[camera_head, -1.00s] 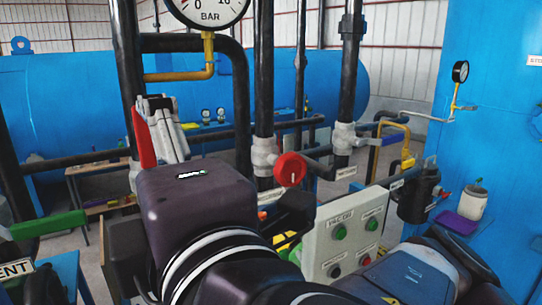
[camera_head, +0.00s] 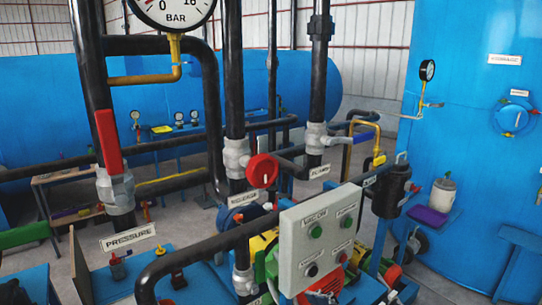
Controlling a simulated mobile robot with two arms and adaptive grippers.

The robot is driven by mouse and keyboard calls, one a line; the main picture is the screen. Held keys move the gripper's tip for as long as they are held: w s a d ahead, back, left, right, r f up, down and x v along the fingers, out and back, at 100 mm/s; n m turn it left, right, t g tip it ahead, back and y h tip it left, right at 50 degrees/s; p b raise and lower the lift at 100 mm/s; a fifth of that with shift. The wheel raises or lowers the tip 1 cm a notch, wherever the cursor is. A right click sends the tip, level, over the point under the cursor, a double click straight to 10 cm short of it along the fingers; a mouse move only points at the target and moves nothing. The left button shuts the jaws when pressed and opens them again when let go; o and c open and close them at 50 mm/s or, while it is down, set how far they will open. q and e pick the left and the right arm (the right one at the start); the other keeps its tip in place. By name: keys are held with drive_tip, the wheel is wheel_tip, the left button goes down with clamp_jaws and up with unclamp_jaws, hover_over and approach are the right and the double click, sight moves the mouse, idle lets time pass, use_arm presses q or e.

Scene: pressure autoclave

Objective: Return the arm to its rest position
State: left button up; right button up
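Neither of my grippers shows clearly in the head view, and no arm crosses the middle of the picture. A small dark shape (camera_head: 12,292) is cut off at the bottom left corner; I cannot tell what it is. The red lever handle (camera_head: 108,142) stands upright along the black pipe, above its grey valve body (camera_head: 116,191). A "PRESSURE" label (camera_head: 128,237) is below it. Nothing is touching the lever.
A round red knob (camera_head: 262,171) is on the middle pipe. A grey button panel (camera_head: 317,240) stands in front, beside a curved black pipe (camera_head: 165,262). A pressure gauge (camera_head: 172,8) is at the top. A blue tank wall (camera_head: 470,130) fills the right.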

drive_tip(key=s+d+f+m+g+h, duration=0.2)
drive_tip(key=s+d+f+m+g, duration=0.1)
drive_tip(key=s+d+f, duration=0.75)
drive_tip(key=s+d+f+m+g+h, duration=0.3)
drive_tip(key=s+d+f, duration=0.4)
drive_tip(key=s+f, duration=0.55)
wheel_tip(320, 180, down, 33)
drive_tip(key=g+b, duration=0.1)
drive_tip(key=b, duration=0.4)
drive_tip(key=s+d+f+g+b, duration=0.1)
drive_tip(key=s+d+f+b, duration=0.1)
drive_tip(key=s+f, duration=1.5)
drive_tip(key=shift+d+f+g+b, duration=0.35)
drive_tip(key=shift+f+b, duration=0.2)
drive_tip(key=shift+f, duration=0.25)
